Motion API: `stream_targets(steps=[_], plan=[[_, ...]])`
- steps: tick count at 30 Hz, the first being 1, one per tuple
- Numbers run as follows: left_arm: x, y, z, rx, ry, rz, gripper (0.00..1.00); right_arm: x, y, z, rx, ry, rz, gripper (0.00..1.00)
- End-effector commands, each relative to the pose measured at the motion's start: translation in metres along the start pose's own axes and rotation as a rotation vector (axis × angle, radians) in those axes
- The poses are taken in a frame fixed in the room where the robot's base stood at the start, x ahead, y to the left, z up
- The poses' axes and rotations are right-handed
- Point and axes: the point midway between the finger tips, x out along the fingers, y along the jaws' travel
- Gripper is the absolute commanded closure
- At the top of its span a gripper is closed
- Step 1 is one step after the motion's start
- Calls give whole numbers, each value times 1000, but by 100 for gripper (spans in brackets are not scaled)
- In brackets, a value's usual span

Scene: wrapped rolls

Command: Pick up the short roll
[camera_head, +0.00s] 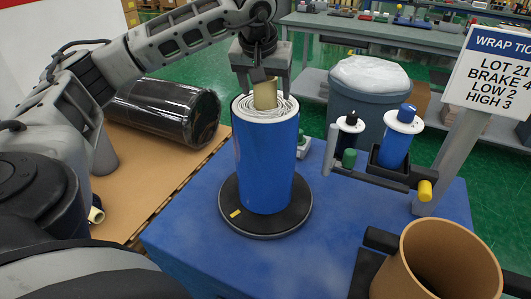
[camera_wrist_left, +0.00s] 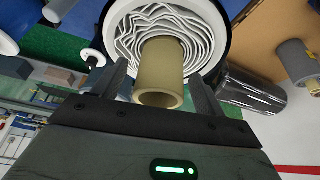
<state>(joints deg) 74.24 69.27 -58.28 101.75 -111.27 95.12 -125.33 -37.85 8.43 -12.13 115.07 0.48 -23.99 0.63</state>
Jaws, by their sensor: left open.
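A tall blue roll (camera_head: 267,160) stands upright on a round black turntable (camera_head: 232,222). Its top shows crinkled white layers around a tan core tube (camera_head: 265,98) that sticks up. My left gripper (camera_head: 262,90) is directly above, pointing down, with one finger on each side of the core. In the left wrist view, the open fingers (camera_wrist_left: 158,74) straddle the core (camera_wrist_left: 160,70), with a gap visible on the left; contact on the right is unclear. A smaller blue roll (camera_head: 396,148) stands in a black holder at right. My right gripper is not in view.
A brown open tube (camera_head: 440,255) stands at the front right beside black brackets. A sign (camera_head: 492,75), a grey bin (camera_head: 368,100) and a green-knobbed bracket stand right of the turntable. A black-wrapped roll (camera_head: 165,112) lies on a pallet at left. The blue tabletop (camera_head: 200,262) is clear in front.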

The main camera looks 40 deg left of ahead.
Motion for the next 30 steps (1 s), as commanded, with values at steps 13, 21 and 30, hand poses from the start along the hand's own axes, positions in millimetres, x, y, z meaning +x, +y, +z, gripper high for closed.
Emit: stream_targets(steps=[13, 21, 30], plan=[[0, 0, 0, -1, 0, 0, 100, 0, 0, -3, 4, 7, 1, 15], [-4, 0, -2, -2, 4, 2, 100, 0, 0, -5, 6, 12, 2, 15], [-49, 1, -21, -3, 8, 6, 100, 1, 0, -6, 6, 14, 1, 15]])
